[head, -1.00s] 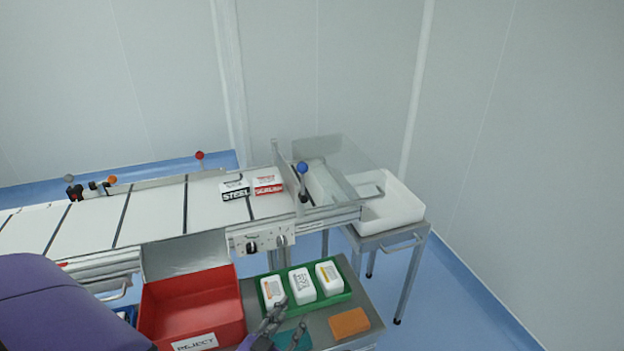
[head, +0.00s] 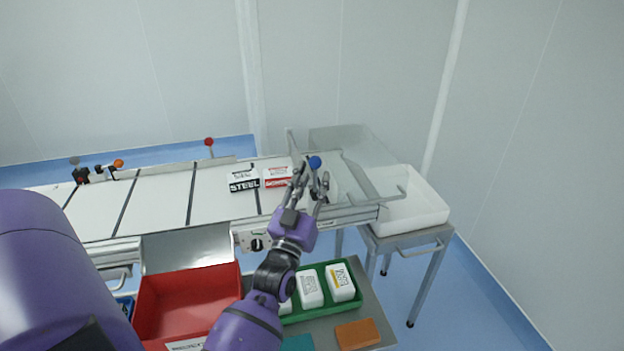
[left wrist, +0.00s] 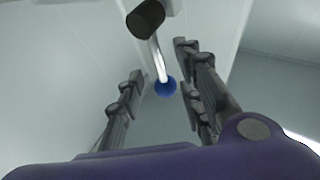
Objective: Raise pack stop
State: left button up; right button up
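The pack stop's lever shows as a blue ball knob (head: 315,162) at the right end of the conveyor. In the left wrist view the blue knob (left wrist: 165,87) sits on a pale rod, between the two fingers but apart from both. My left gripper (head: 311,172) is open at the knob, its fingers pointing up and away. The fingers also show open in the left wrist view (left wrist: 160,80). The lever's lower part and the stop itself are mostly hidden behind my gripper. Two packs, one black and white (head: 243,180) and one red and white (head: 278,176), lie on the belt left of the gripper. My right gripper is out of view.
A clear guard (head: 350,145) and a white bin (head: 420,212) stand right of the conveyor end. A red reject box (head: 185,300), a green tray (head: 348,304) with white packs and an orange block (head: 358,333) lie in front. A dark cylinder (left wrist: 146,18) is near the fingers.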

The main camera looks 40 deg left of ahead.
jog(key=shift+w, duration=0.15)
pick_arm(q)
jog(key=shift+w, duration=0.1)
jog(key=shift+c, duration=0.7)
jog(key=shift+a, duration=0.1)
grip_shut()
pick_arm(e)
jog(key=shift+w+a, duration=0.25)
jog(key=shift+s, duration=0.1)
pick_arm(q)
jog(key=shift+n, duration=0.3)
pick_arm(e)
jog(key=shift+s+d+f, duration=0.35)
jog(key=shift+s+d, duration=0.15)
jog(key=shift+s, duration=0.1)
pick_arm(q)
jog(key=shift+y+b, duration=0.3)
jog(key=shift+b, duration=0.05)
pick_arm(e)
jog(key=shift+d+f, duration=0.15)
